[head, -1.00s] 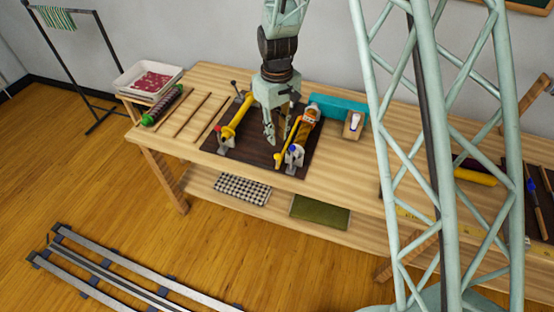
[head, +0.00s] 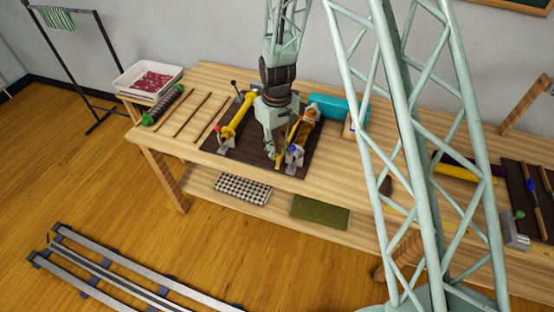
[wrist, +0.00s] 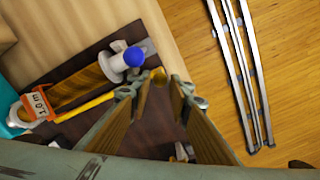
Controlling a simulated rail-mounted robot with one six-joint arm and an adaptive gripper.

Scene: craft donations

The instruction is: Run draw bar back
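The yellow draw bar (wrist: 88,107) lies along an orange-banded roll (wrist: 75,88) on a dark board, with a yellow knob (wrist: 158,77) at its near end. A blue cap (wrist: 133,57) on a white fitting sits beside the knob. My gripper (wrist: 155,84) points down at the knob. Its two fingertips stand on either side of it, with a gap that looks clear, so it appears open. In the head view my gripper (head: 275,160) is at the front of the board and hides the knob.
A teal box (head: 330,106) is behind. Thin rods (head: 192,115), a green-ended roller (head: 162,104) and a white tray (head: 127,88) lie left. The table's front edge is close.

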